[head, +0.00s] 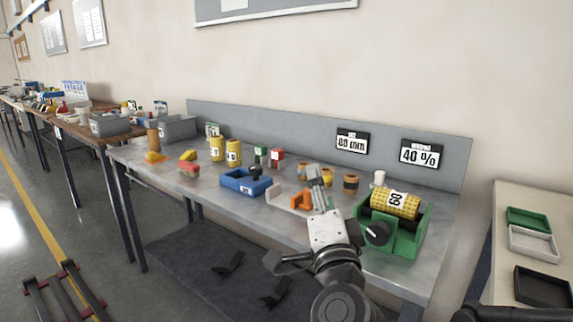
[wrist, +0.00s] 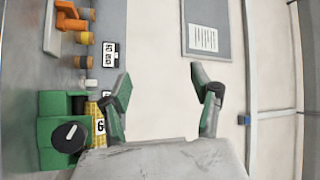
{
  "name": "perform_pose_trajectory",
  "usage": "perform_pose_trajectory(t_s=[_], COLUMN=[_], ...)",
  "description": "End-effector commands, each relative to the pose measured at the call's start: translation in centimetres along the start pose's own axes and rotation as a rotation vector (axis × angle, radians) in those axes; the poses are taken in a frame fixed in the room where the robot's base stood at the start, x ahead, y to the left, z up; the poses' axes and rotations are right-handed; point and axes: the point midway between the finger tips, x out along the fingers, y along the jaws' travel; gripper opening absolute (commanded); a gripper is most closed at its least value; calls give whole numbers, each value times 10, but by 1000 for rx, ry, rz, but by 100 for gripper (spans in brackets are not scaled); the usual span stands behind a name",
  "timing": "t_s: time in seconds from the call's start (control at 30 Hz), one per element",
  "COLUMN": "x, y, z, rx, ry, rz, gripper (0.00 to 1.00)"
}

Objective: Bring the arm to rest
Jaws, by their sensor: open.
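My gripper (head: 318,187) is over the front right of the grey metal table (head: 235,215) in the head view, at the end of my arm. In the wrist view my gripper (wrist: 163,92) is open, with its two fingers well apart and nothing between them. Behind the fingers is only the wall with a framed sheet (wrist: 215,28). A green stand (head: 408,240) with a yellow roll (head: 395,203) marked 60 is to the right of the gripper in the head view. The stand also shows at the left of the wrist view (wrist: 48,133).
A blue tray (head: 243,183), yellow rolls (head: 233,152) and an orange and white fixture (head: 300,199) stand on the table. Small jars (head: 350,184) stand behind the gripper. A side table (head: 505,285) with trays is at the right. The space above the table is clear.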

Motion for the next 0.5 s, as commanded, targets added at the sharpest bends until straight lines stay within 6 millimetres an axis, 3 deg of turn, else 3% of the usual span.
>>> perform_pose_trajectory(t_s=[0.13, 0.27, 0.5], x=[-7, -24, -85], y=[6, 30, 99], z=[11, 18, 2], rx=[-225, -426, -754], ry=[-197, -375, -684], rz=[28, 98, 331], gripper=[59, 59, 59])
